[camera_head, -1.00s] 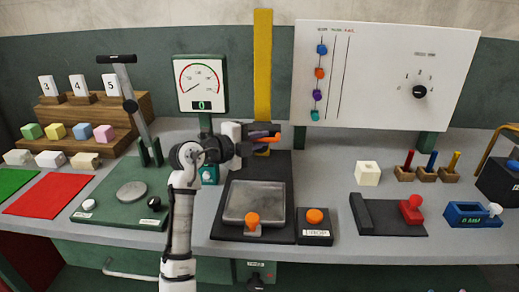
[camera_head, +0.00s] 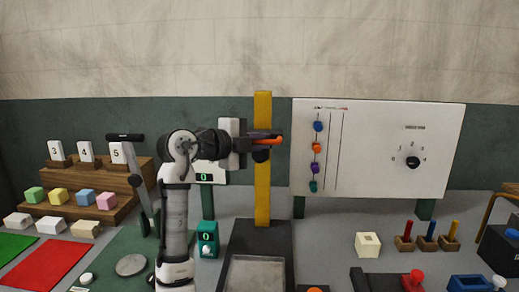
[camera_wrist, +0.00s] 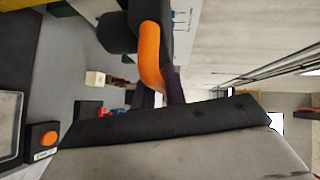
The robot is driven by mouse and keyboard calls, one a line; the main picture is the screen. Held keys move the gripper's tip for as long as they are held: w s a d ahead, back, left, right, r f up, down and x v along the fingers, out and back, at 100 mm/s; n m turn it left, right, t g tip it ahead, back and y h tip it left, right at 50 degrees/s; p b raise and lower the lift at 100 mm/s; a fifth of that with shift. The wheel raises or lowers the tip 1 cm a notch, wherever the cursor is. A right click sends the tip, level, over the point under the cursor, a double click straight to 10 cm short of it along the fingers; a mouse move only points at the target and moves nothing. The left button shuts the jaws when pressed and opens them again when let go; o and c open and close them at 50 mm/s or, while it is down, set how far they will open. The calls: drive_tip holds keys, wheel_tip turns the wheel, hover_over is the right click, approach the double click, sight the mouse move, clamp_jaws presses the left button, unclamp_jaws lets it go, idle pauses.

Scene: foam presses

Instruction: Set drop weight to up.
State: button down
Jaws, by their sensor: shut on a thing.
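The drop weight (camera_head: 261,155) is a dark block on the upright yellow post (camera_head: 263,190), well above the press base (camera_head: 254,238). Its orange handle (camera_head: 266,142) lies between the fingers of my gripper (camera_head: 274,137), which is shut on it. The wrist view also shows the orange handle (camera_wrist: 151,55) against a dark finger. The gripper hides part of the weight. The yellow post rises above the gripper to its free top end.
A white panel (camera_head: 385,180) with coloured beads and a dial stands right of the post. A gauge (camera_head: 209,177) is partly hidden behind my arm. A lever (camera_head: 138,185) stands to the left. Small blocks lie on the bench. The space above the post is clear.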

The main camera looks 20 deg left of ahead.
drive_tip(key=shift+a+r, duration=0.1)
drive_tip(key=shift+r, duration=0.35)
drive_tip(key=c, duration=1.5)
unclamp_jaws()
drive_tip(key=shift+o, duration=0.2)
drive_tip(key=shift+f, duration=0.15)
drive_tip(key=b+v, duration=0.3)
drive_tip(key=v, duration=1)
drive_tip(key=shift+s+a+b, duration=0.15)
drive_tip(key=shift+s+b, duration=0.2)
drive_tip(key=shift+s, duration=0.05)
